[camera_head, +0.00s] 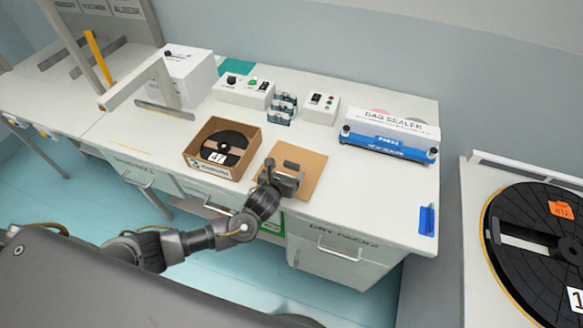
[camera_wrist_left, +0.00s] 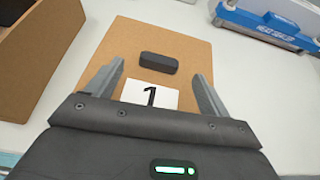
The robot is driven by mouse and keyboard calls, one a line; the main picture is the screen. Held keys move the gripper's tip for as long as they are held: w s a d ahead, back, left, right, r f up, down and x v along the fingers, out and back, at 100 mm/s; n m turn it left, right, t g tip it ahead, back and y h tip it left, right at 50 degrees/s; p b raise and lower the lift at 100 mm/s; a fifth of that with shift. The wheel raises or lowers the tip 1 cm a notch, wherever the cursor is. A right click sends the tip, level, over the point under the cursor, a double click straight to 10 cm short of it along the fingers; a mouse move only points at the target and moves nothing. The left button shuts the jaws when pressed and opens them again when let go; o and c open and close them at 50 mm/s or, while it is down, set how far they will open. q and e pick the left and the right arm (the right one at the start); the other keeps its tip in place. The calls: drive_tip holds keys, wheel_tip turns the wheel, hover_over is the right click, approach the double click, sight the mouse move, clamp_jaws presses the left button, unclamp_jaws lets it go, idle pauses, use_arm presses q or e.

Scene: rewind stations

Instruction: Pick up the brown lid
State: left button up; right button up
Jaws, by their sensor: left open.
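The brown lid (camera_head: 312,166) is a flat square board lying on the white bench, just right of an open brown box. In the left wrist view the lid (camera_wrist_left: 190,48) carries a black bar handle (camera_wrist_left: 158,63) and a white label with a 1 (camera_wrist_left: 150,93). My left gripper (camera_head: 285,172) is over the lid's near part, and hides some of it in the head view. Its jaws (camera_wrist_left: 159,74) are open, with a finger on each side of the handle and nothing held. Whether the fingertips touch the lid cannot be told. My right gripper is not in view.
The open brown box (camera_head: 191,161) holds a black reel (camera_head: 224,147). Behind stand control boxes (camera_head: 243,93) and small blue-grey parts (camera_head: 284,107). A blue and white bag sealer (camera_head: 390,140) is at the back right.

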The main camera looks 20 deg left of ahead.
sight(292, 164)
use_arm(q)
drive_tip(key=shift+x, duration=1.9)
drive_tip(key=shift+r, duration=0.1)
drive_tip(key=shift+c, duration=0.3)
drive_tip(key=c, duration=1)
